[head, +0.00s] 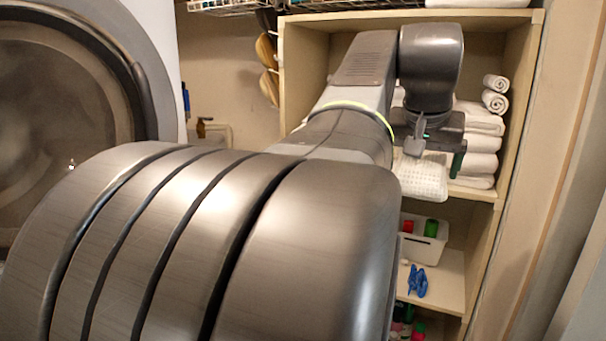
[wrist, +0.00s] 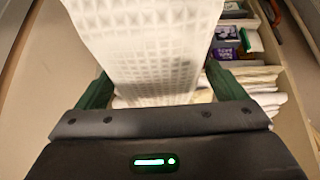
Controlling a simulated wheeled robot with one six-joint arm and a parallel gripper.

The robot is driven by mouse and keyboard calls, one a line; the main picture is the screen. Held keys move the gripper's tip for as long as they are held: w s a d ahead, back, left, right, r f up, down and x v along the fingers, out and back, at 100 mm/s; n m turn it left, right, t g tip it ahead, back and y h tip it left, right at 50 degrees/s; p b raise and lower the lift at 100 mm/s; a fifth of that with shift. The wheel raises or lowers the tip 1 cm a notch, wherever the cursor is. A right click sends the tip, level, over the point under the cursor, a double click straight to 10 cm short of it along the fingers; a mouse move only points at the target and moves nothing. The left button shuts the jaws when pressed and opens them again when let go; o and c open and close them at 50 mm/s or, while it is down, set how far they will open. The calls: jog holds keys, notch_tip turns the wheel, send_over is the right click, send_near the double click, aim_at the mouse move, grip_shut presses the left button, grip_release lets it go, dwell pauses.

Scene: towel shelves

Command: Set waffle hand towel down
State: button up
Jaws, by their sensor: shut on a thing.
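The waffle hand towel (head: 424,179) is white with a square grid texture. It hangs from my gripper (head: 433,148) in front of the shelf unit, by the upper shelf. In the wrist view the towel (wrist: 150,45) fills the upper middle, between the green fingers of my gripper (wrist: 165,92). The gripper is shut on the towel. My arm hides the left part of the shelf unit in the head view. Whether the towel touches the shelf edge cannot be told.
Folded white towels (head: 483,142) are stacked on the upper shelf, with rolled towels (head: 495,92) on top at the right. A white bin (head: 425,246) with red and green items sits on the shelf below, near blue clips (head: 417,281). A round-door machine (head: 60,110) stands at left.

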jog(key=w+a+f+n, duration=0.1)
jog(key=w+f, duration=0.4)
jog(key=f, duration=0.4)
jog(key=w+a+f+y, duration=0.1)
jog(key=w+f, duration=0.5)
jog(key=f, duration=0.3)
jog(key=w+a+f+n, duration=0.1)
jog(key=w+f, duration=0.4)
jog(key=f, duration=0.4)
jog(key=s+a+f+n, duration=0.1)
jog(key=a+f, duration=0.2)
jog(key=f, duration=0.6)
jog(key=s+a+f+n+y, duration=0.1)
jog(key=a+f, duration=0.3)
jog(key=f, duration=0.5)
jog(key=s+a+f, duration=0.2)
jog(key=a+f, duration=0.1)
jog(key=f, duration=0.7)
jog(key=shift+s+a+n+t+y, duration=0.2)
jog(key=shift+a+n+t+y, duration=0.1)
jog(key=shift+n+t+y, duration=0.1)
jog(key=shift+f, duration=0.15)
